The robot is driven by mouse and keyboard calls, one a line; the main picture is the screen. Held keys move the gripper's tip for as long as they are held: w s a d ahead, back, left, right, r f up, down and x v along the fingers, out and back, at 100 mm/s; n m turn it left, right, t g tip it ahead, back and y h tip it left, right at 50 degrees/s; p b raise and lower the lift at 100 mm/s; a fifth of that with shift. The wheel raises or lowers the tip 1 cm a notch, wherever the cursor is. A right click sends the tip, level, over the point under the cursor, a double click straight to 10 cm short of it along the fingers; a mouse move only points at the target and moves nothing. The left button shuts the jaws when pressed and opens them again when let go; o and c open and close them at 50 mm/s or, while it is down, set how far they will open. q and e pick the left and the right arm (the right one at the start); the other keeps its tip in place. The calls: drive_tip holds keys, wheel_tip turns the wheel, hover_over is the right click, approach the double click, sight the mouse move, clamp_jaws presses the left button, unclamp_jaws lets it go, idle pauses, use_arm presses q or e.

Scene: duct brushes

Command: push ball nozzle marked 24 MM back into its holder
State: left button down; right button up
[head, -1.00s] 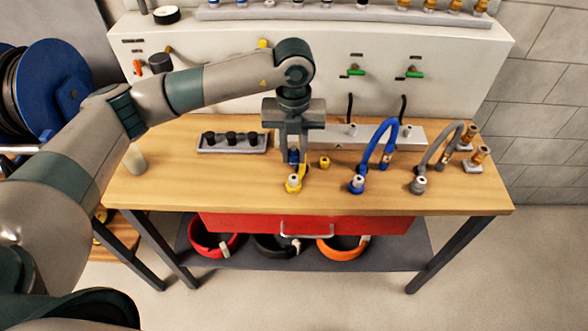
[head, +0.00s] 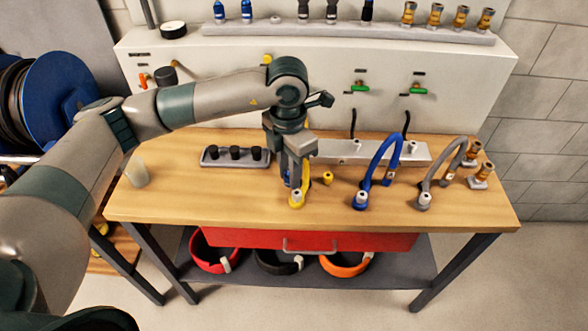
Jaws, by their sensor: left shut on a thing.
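My left gripper (head: 292,178) points down over the middle of the workbench, just behind the yellow hose's end (head: 296,200). It is shut on a small blue piece (head: 287,179), mostly hidden by the fingers; I cannot tell whether this is the 24 MM ball nozzle. A grey rack (head: 340,33) on top of the back panel carries blue, grey, black and brass nozzles. One place on it, at a short peg (head: 275,19), looks empty. No 24 MM marking is readable. My right gripper is out of view.
A blue hose (head: 378,160) and a grey hose (head: 448,163) arch up to the right. A grey block with black knobs (head: 235,156) lies left of the gripper; a small brass fitting (head: 328,178) stands right of it.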

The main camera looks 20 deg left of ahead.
use_arm(q)
drive_tip(key=m, duration=0.2)
drive_tip(key=s+m, duration=0.1)
drive_tip(key=m, duration=0.1)
drive_tip(key=shift+s+a, duration=0.1)
drive_tip(key=shift+a, duration=0.1)
drive_tip(key=s+a+m+b, duration=0.1)
drive_tip(key=s+m, duration=0.2)
drive_tip(key=m, duration=0.9)
drive_tip(key=s+a+r+m, duration=0.1)
drive_tip(key=s+m, duration=0.3)
drive_tip(key=m, duration=0.9)
drive_tip(key=shift+s+a+b, duration=0.3)
drive_tip(key=shift+a+b, duration=0.05)
drive_tip(key=shift+b, duration=0.05)
drive_tip(key=shift+r, duration=0.1)
